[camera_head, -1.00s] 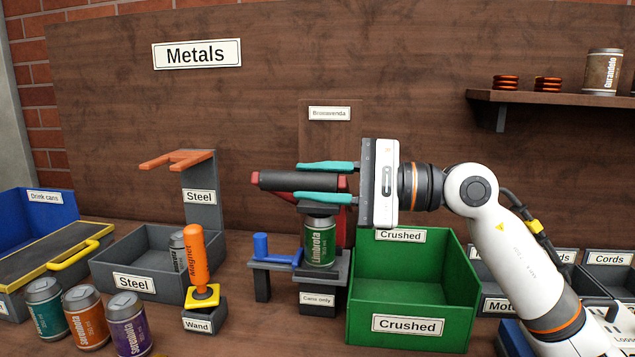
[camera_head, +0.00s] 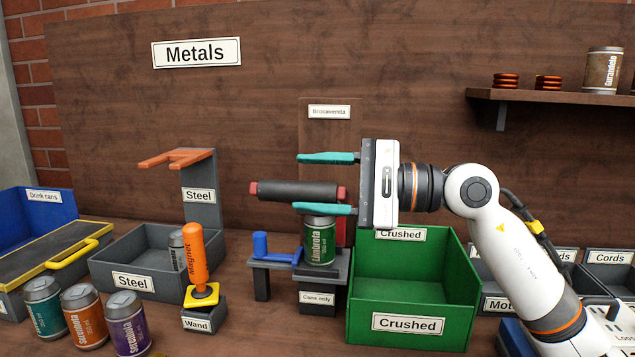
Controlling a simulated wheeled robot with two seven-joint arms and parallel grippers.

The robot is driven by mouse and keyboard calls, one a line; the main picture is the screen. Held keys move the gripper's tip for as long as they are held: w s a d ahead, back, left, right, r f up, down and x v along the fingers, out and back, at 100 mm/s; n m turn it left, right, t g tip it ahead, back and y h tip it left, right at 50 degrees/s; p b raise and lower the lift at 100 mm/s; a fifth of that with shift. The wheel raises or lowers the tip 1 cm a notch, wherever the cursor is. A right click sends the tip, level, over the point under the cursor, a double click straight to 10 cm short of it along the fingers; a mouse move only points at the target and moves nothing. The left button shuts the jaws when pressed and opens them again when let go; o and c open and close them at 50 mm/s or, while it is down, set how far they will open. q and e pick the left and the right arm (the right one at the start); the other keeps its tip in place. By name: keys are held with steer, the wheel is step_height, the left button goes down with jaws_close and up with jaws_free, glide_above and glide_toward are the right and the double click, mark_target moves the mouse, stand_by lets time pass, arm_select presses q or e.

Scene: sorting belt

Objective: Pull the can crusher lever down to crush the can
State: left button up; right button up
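The crusher lever's dark bar handle (camera_head: 290,191) with red ends lies level above a green "Limbrota" can (camera_head: 320,244). The can stands upright at full height on the crusher's grey base (camera_head: 332,270), marked "Cans only"; its top is partly hidden by the press part and lower finger. My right gripper (camera_head: 297,182) comes in from the right and is open, one teal finger above the handle and one below, with gaps to the bar. Whether either finger touches it I cannot tell. My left gripper is not in view.
A green "Crushed" bin (camera_head: 408,324) stands right of the crusher, under my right wrist. A blue handle (camera_head: 262,246) sits left of the can. An orange magnet wand (camera_head: 197,262), a grey "Steel" bin (camera_head: 135,282) and several cans (camera_head: 83,316) stand further left.

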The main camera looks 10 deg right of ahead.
steer(key=shift+d, duration=0.25)
arm_select(q)
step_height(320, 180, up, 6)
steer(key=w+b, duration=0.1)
steer(key=b, duration=0.1)
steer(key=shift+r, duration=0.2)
arm_select(e)
steer(key=v, duration=1.1)
steer(key=shift+s+d, duration=0.15)
steer(key=shift+d, duration=0.15)
